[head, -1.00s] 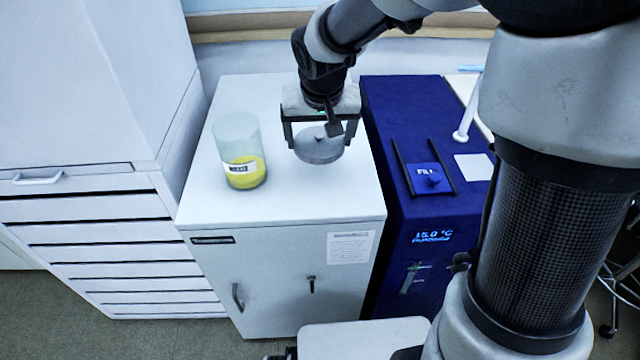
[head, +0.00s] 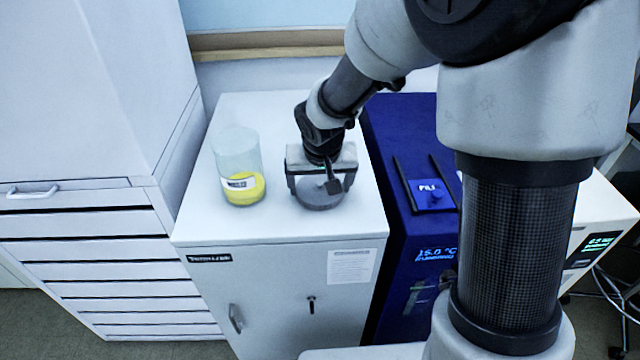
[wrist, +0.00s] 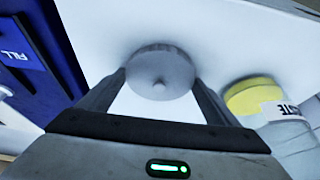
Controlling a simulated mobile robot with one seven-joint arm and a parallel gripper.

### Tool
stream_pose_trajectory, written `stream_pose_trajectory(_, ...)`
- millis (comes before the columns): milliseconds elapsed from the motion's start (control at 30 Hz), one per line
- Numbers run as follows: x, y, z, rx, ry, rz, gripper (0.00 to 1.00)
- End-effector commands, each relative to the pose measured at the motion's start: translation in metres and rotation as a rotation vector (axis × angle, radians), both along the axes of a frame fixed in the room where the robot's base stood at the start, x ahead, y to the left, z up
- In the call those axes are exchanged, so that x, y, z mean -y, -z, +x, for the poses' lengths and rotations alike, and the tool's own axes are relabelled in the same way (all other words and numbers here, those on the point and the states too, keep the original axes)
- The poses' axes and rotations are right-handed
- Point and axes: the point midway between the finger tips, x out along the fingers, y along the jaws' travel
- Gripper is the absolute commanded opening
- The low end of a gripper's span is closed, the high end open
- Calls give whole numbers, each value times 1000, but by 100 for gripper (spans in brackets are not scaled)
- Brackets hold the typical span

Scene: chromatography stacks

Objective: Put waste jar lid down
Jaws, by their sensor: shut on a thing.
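The waste jar lid is a round grey disc (head: 318,196) with a small knob, low over or on the white cabinet top; I cannot tell if it touches. In the wrist view the lid (wrist: 160,72) sits between my two fingertips. My gripper (head: 320,188) points down and is shut on the lid. The waste jar (head: 238,168) is a clear open cylinder with yellow contents and a white label, standing upright to the left of the lid. The jar also shows at the right of the wrist view (wrist: 278,112).
The white cabinet top (head: 270,225) has free room in front of the lid and jar. A dark blue unit (head: 385,125) with a FILL plate (head: 432,196) and two black rails adjoins on the right. A tall drawer cabinet (head: 90,240) stands at the left.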

Motion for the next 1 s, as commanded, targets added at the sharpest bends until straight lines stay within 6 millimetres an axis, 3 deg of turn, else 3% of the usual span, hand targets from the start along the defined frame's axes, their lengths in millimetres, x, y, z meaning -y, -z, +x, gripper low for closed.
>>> stream_pose_trajectory(33, 0, 2, 0, 0, 0, 0, 86)
stream_pose_trajectory(133, 0, 1, 0, 0, 0, 0, 100)
stream_pose_trajectory(467, 0, -6, -1, 1, 0, 0, 100)
stream_pose_trajectory(1000, 0, -101, -40, 3, 1, 0, 100)
